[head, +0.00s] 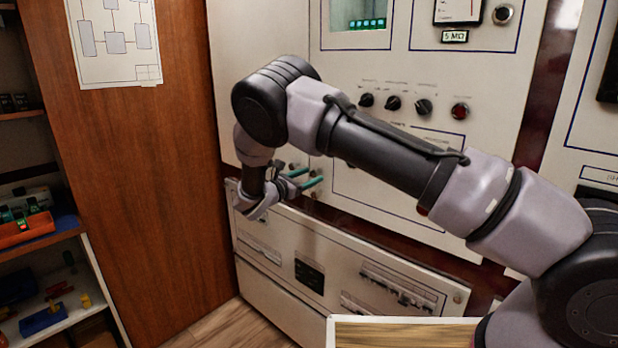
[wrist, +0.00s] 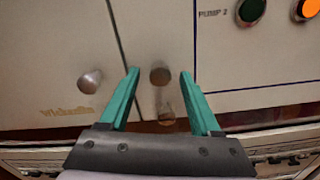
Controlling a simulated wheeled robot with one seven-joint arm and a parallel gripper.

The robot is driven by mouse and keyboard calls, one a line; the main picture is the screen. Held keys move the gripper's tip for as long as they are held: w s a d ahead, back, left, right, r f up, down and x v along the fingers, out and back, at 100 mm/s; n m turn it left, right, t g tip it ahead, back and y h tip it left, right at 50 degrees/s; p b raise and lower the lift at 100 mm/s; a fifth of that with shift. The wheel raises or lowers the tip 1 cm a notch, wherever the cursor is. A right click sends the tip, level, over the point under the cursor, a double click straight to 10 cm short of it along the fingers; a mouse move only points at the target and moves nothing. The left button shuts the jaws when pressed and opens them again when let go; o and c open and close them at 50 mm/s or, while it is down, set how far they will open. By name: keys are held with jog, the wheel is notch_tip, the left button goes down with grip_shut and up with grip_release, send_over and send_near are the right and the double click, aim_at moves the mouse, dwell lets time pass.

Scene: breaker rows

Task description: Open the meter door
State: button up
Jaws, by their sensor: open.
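The cabinet front (head: 452,85) carries a meter at its top edge above a "5 MΩ" label. No label in view names the meter door. My gripper (head: 305,178) is open, with teal fingers pointing at the cabinet's lower left part. In the wrist view my gripper (wrist: 159,92) has its fingers either side of a round brown knob (wrist: 160,76), with visible gaps. A second small knob (wrist: 166,115) sits just below it. A paler knob (wrist: 90,82) is on the panel left of a dark vertical seam. My arm hides part of the cabinet face in the head view.
A lower panel (head: 345,243) with rows of breakers stands below my gripper. Dark rotary knobs (head: 394,103) are on the cabinet. A shelf (head: 42,238) with bins stands left.

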grip_shut()
dwell(1.4)
